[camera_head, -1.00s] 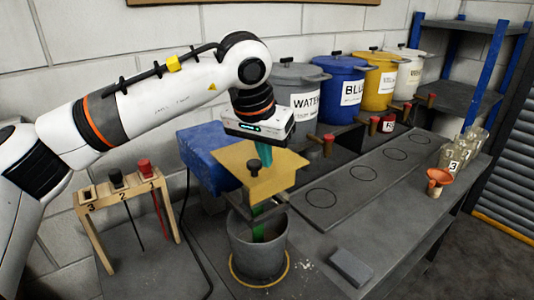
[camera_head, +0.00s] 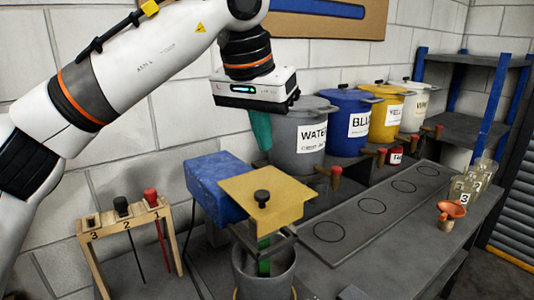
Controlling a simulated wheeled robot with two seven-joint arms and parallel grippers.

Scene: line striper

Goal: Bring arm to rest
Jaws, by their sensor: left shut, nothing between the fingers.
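My left arm reaches in from the left. Its gripper (camera_head: 261,130) points down with teal fingers that are together and empty. It hangs in the air above the blue box and the yellow plate, in front of the grey WATER pot. The yellow plate (camera_head: 290,190) with a dark knob (camera_head: 262,198) sits over a grey bucket (camera_head: 262,275), with a green part (camera_head: 264,256) going down into the bucket. The gripper is apart from the plate. My right gripper is not in view.
A wooden rack (camera_head: 88,223) with black and red handled rods stands at left. A blue box (camera_head: 212,187) is behind the plate. Labelled pots, including the blue one (camera_head: 345,120), line the wall. A funnel (camera_head: 450,213) and jars (camera_head: 470,183) stand at right. The circled board (camera_head: 370,207) is bare.

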